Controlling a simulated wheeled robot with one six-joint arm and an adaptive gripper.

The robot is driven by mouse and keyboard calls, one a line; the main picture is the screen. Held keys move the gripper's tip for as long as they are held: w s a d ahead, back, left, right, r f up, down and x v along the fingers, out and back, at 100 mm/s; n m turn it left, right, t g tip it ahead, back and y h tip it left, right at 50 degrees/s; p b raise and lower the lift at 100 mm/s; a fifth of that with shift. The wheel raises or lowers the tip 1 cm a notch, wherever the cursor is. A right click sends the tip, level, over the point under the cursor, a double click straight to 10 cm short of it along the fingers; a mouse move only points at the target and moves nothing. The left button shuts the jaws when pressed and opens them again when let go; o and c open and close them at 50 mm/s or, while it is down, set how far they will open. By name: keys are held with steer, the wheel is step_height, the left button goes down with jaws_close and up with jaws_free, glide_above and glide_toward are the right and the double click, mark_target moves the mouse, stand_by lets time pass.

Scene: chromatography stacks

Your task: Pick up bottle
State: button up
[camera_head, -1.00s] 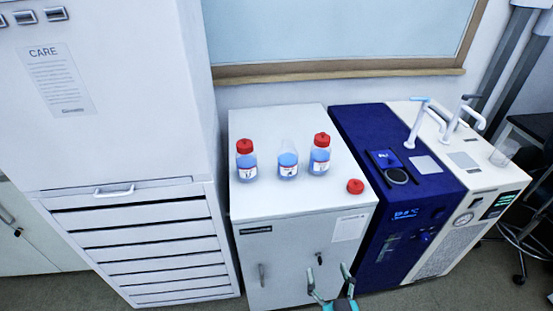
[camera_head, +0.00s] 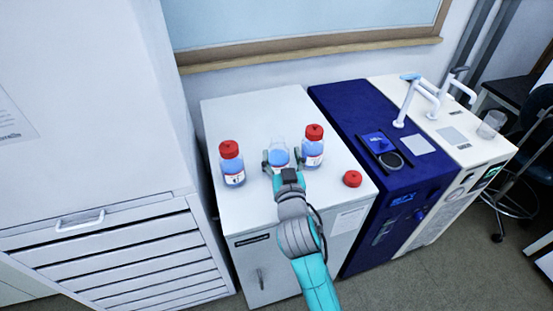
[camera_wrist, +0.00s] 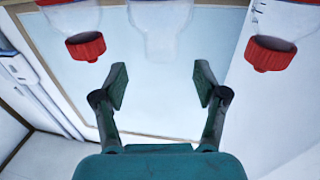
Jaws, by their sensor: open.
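Three clear bottles with blue liquid stand upright on a white cabinet top. The middle bottle (camera_head: 279,156) has no cap; the left bottle (camera_head: 232,168) and right bottle (camera_head: 313,150) have red caps. My gripper (camera_head: 281,162) is open at the middle bottle, with one finger on each side of it in the picture. In the wrist view, which is upside down, the middle bottle (camera_wrist: 160,28) is ahead of the open fingers and lined up with the gap between them. I cannot tell whether either finger touches it. My gripper hides the bottle's lower part in the head view.
A loose red cap (camera_head: 352,179) lies on the cabinet top (camera_head: 255,112), right of the bottles. The right bottle is close beside my right finger. A blue device (camera_head: 345,115) and a white one with taps stand to the right. A drawer cabinet (camera_head: 130,235) is at left.

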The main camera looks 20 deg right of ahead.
mark_target(279, 146)
steer(key=shift+w+d, duration=0.2)
steer(key=shift+w, duration=1.35)
steer(key=shift+w+d, duration=0.2)
steer(key=shift+w, duration=1.35)
jaws_close()
